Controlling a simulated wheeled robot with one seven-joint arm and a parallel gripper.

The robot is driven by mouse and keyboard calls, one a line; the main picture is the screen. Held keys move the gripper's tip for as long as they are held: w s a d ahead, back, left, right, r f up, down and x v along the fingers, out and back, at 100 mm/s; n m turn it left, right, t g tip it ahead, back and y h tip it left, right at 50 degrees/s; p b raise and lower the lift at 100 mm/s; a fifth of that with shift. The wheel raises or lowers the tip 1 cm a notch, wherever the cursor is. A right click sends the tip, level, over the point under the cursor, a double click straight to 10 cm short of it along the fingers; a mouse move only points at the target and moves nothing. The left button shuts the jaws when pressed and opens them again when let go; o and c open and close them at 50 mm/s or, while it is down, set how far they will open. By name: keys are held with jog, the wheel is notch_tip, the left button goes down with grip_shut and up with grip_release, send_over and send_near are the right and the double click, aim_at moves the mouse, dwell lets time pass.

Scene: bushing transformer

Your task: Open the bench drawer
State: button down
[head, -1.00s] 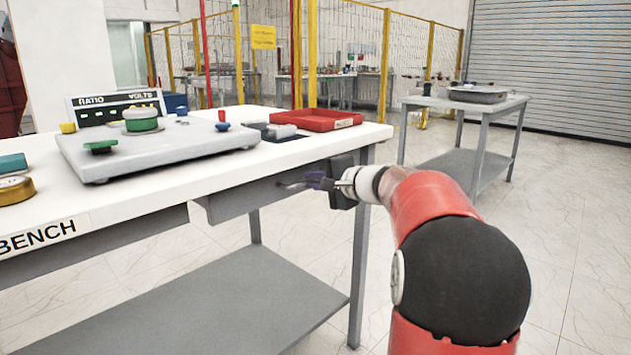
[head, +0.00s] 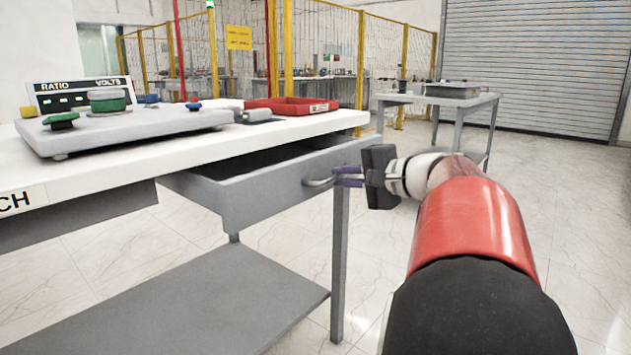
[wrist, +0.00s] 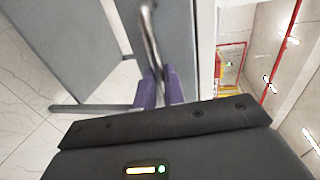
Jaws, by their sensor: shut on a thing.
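The bench drawer (head: 260,192) is a grey metal drawer under the white bench top (head: 200,140). It stands partly pulled out, with its dark inside showing. Its curved metal handle (head: 318,183) is on the front face; the handle also shows in the wrist view (wrist: 150,35). My gripper (head: 347,177) is shut on the handle with its purple fingers, which also show in the wrist view (wrist: 159,88). The fingers hide part of the handle.
On the bench top are a grey test device (head: 125,128), a ratio meter (head: 80,95) and a red tray (head: 290,106). A grey lower shelf (head: 220,300) is below. A second table (head: 435,98) stands behind. Open tiled floor lies around the bench.

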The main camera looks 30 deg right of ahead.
jog(key=f+v, duration=0.1)
jog(key=v, duration=0.6)
jog(key=shift+s+f+b, duration=0.25)
jog(key=shift+s+b, duration=0.15)
jog(key=shift+b, duration=0.05)
jog(key=shift+d, duration=0.1)
jog(key=c, duration=1.5)
grip_release()
jog(key=v, duration=0.7)
jog(key=shift+s+p, duration=0.35)
jog(key=shift+s, duration=0.05)
jog(key=shift+d, duration=0.15)
